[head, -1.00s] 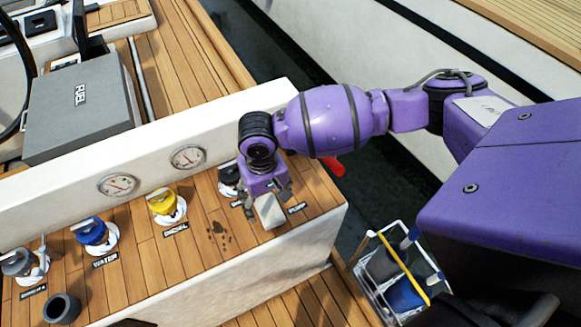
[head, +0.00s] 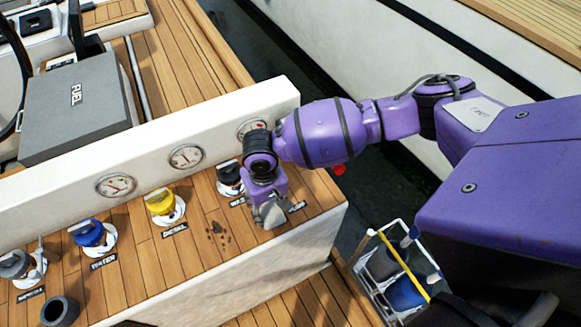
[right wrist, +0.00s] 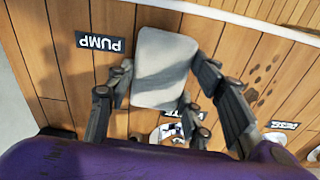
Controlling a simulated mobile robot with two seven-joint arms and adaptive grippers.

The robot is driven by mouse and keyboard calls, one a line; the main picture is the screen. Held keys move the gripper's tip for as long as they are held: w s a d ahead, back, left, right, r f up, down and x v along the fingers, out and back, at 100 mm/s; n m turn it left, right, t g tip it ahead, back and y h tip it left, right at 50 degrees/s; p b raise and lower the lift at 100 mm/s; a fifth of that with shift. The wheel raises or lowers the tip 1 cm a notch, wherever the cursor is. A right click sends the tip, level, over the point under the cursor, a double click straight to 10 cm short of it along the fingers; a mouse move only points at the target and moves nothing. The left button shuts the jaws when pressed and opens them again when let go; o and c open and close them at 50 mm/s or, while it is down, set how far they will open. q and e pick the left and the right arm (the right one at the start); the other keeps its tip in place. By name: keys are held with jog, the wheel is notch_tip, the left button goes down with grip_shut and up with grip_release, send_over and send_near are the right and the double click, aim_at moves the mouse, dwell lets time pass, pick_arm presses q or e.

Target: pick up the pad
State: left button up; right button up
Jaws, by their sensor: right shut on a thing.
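The pad is a pale grey block with rounded corners (right wrist: 163,70), seen in the right wrist view between my right gripper's fingers. In the head view the pad (head: 269,215) is mostly hidden by the fingers, near the right end of the wooden ledge. My right gripper (head: 270,205) points down over the ledge and is shut on the pad. In the right wrist view its fingers (right wrist: 160,88) press on the pad's two sides. I cannot tell whether the pad touches the wood. My left gripper is not in view.
Black, yellow (head: 162,204), blue (head: 87,233) and grey valve caps stand along the ledge, with a dark cup (head: 59,310) at lower left. Gauges (head: 186,157) line the white wall behind. A wire caddy (head: 395,275) hangs at lower right. Dark spots (head: 218,233) mark the wood.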

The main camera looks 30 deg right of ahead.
aim_at(268, 207)
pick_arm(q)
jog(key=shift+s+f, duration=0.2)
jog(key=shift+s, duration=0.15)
pick_arm(e)
jog(key=shift+w+r, duration=0.1)
jog(key=shift+c, duration=0.3)
jog(key=shift+r, duration=0.1)
jog(key=shift+r, duration=0.25)
notch_tip(268, 207, up, 2)
jog(key=shift+r, duration=0.15)
jog(key=s+r, duration=0.1)
jog(key=s+r+p, duration=0.1)
jog(key=r, duration=0.1)
jog(key=s+r, duration=0.2)
jog(key=shift+s+a+r+p, duration=0.1)
jog(key=shift+a+r+p, duration=0.15)
jog(key=shift+p, duration=0.05)
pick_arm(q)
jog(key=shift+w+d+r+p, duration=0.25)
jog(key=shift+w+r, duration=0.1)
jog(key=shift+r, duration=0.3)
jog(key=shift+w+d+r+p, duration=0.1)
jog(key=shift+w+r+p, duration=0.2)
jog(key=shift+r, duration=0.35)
pick_arm(e)
jog(key=s+r, duration=0.4)
jog(key=s, duration=0.6)
jog(key=shift+a+r, duration=0.15)
jog(key=shift+a, duration=0.25)
